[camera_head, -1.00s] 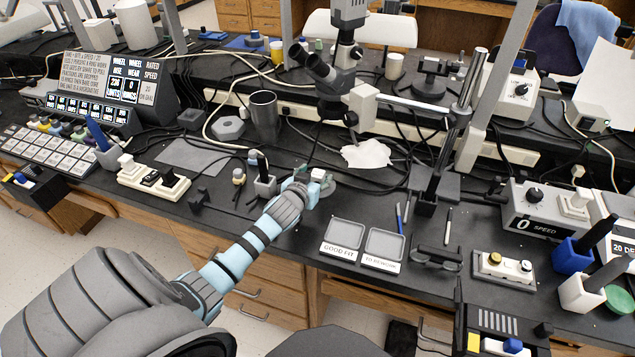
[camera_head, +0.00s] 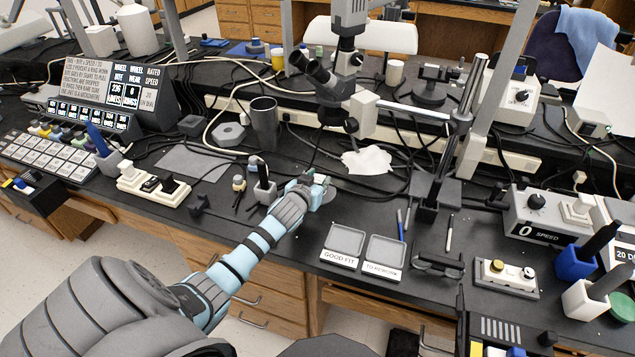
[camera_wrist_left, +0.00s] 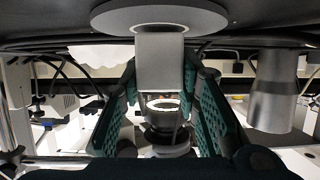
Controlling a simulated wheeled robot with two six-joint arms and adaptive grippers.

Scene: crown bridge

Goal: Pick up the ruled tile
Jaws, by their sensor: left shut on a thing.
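My left gripper (camera_head: 318,183) is low over the bench, beside a flat grey disc (camera_head: 329,195). The left wrist view shows the bench at the top, with the disc (camera_wrist_left: 160,16) under a plain grey block (camera_wrist_left: 160,62). The block stands between the green fingers of the left gripper (camera_wrist_left: 160,85), which is shut on it. It appears to be the tile, still against the disc. No ruled lines show on the face I see. In the head view the gripper mostly hides it. My right gripper is not in view.
Labelled trays (camera_head: 345,240) lie right of the gripper. A dark cup (camera_head: 264,122) and the microscope (camera_head: 335,90) stand behind it. A small holder (camera_head: 264,190) is close on its left. White crumpled paper (camera_head: 368,160) and cables lie behind.

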